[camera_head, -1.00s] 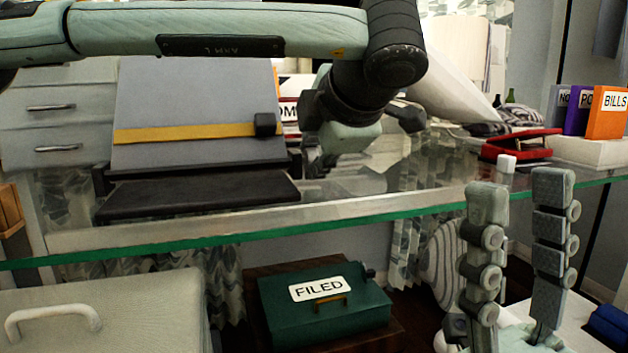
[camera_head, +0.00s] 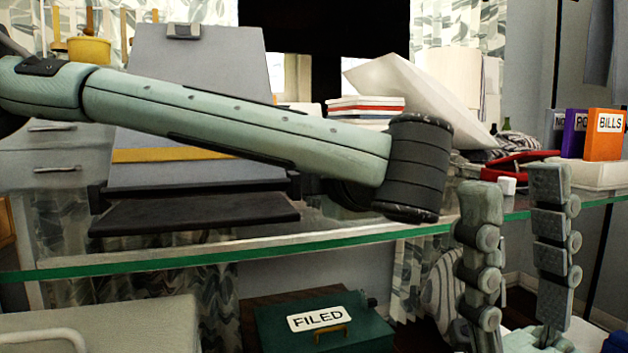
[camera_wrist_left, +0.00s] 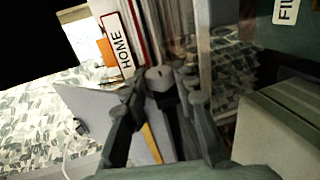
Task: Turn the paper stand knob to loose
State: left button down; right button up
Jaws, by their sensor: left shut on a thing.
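The paper stand (camera_head: 195,55) is a grey sloped board with a yellow band and a dark ledge, standing on the glass desk. In the head view my left arm crosses in front of it and hides its knob and my left gripper. In the left wrist view, my left gripper (camera_wrist_left: 162,84) has its fingers on either side of the small grey knob (camera_wrist_left: 159,77), shut on it. The stand's yellow band (camera_wrist_left: 151,143) shows just below. My right gripper (camera_head: 516,190) is upright at the lower right, fingers spread and empty.
The glass desk edge (camera_head: 160,262) runs across the view. A green FILED box (camera_head: 365,332) sits below it. Stacked books (camera_head: 365,103), a red item (camera_head: 510,165) and an orange BILLS box (camera_head: 604,147) stand at the right. A HOME label (camera_wrist_left: 118,45) shows beside the gripper.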

pick_arm(q)
jog(key=c, duration=1.2)
grip_release()
